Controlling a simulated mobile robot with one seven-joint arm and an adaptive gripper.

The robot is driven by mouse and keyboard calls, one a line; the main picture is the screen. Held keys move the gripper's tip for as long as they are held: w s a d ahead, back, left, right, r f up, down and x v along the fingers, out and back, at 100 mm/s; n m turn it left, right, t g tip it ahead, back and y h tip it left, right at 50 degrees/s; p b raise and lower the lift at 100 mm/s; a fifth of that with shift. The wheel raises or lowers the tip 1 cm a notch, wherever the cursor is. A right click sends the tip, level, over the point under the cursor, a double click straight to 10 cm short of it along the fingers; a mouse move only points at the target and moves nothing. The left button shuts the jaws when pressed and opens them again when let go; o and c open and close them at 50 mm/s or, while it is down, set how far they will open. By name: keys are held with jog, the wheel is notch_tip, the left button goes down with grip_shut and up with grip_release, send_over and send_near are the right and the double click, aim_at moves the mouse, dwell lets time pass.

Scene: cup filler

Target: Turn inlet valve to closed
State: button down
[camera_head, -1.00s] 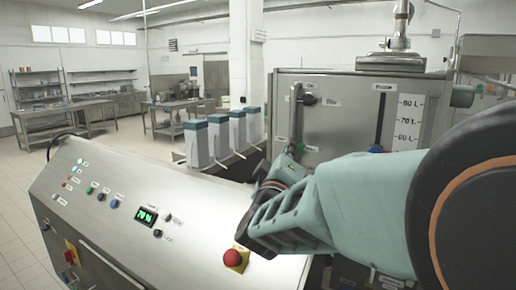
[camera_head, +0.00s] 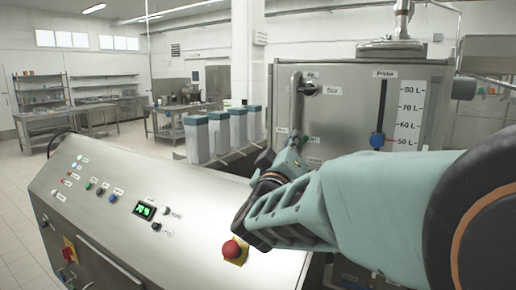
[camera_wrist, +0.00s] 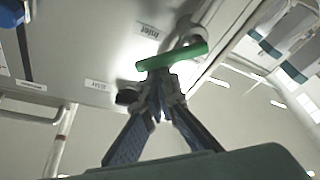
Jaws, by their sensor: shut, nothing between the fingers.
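The inlet valve has a green lever handle (camera_wrist: 172,57), seen in the wrist view just beyond my fingertips. It lies across the view, slightly tilted, near the pipe elbow and the "Inlet" label (camera_wrist: 147,32). My gripper (camera_wrist: 160,86) is shut and empty, with its tips close under the handle's left part; I cannot tell whether they touch. In the head view my gripper (camera_head: 291,150) is at the lower left of the steel tank (camera_head: 345,130), and my arm and hand hide most of the valve.
The sloped control panel (camera_head: 185,240) with a red stop button (camera_head: 235,250) lies left of and below my gripper. A vertical pipe (camera_head: 295,105) and a black knob (camera_head: 309,89) are above it. Several teal-topped dispensers (camera_head: 219,135) stand behind left. A probe scale (camera_head: 409,115) is at right.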

jog(key=m+b, duration=0.1)
jog(key=b, duration=0.1)
jog(key=f+m+h+b, duration=0.1)
jog(key=m, duration=0.1)
jog(key=d+f+m+h+b, duration=0.1)
jog(key=m+b, duration=0.1)
jog(key=shift+s+d+f+g+b, duration=0.1)
jog(key=shift+s+f+g+b, duration=0.05)
jog(key=shift+s+g+b, duration=0.2)
jog(key=m+h+b, duration=0.1)
jog(key=m, duration=0.1)
jog(key=m+b, duration=0.2)
jog(key=f+m+g+h+b, duration=0.1)
jog(key=m+b, duration=0.1)
jog(key=shift+s+d+h, duration=0.3)
jog(key=shift+d, duration=0.05)
